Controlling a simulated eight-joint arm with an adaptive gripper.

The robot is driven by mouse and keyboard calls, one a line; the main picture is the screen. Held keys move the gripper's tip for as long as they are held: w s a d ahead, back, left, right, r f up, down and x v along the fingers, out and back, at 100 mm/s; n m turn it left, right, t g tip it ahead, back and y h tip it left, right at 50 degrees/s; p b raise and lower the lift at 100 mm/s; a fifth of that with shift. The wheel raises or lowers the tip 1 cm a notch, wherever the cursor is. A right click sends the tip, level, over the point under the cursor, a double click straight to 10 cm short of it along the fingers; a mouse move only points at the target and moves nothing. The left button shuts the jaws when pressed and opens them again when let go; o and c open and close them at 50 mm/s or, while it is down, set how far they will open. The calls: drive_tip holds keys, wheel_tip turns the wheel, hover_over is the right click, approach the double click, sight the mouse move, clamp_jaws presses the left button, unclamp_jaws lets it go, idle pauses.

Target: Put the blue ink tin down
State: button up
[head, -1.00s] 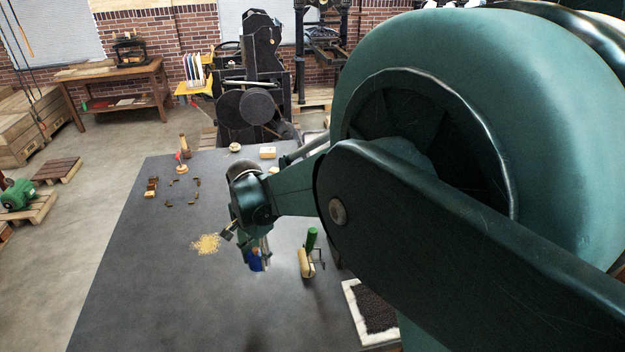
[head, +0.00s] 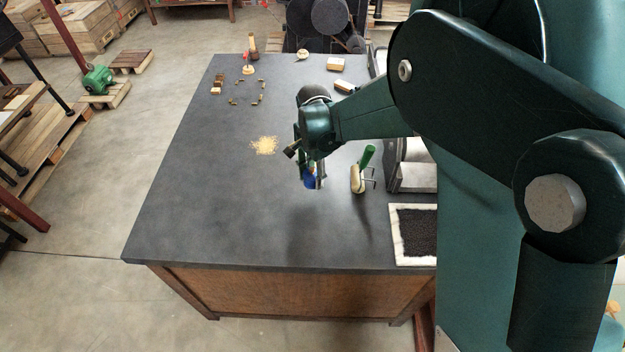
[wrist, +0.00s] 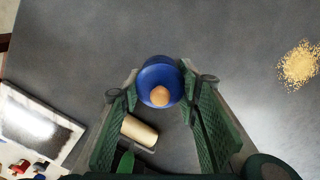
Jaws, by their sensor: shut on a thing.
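The blue ink tin (head: 309,181) shows below my gripper over the dark table, mostly covered by the fingers in the head view. In the wrist view the round blue tin (wrist: 152,96) sits between the fingertips, with a small tan knob (wrist: 160,96) on its top. My gripper (wrist: 160,92) is shut on the tin, one green-padded finger at each side. In the head view my gripper (head: 312,172) points down. I cannot tell whether the tin's base touches the table (head: 220,200).
A roller with a green handle (head: 366,157) stands close right of the tin. A white-edged tray with a dark pad (head: 397,257) lies at the front right. A pile of yellow grains (head: 264,146) is to the left. The table's front left is clear.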

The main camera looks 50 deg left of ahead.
sight(313, 168)
drive_tip(key=shift+f, duration=1.35)
drive_tip(key=shift+f, duration=0.1)
drive_tip(key=shift+f, duration=1.8)
drive_tip(key=shift+f, duration=0.2)
drive_tip(key=o, duration=1.1)
drive_tip(key=shift+c, duration=0.2)
drive_tip(key=shift+r, duration=0.1)
wheel_tip(313, 168, up, 12)
drive_tip(key=shift+r, duration=0.1)
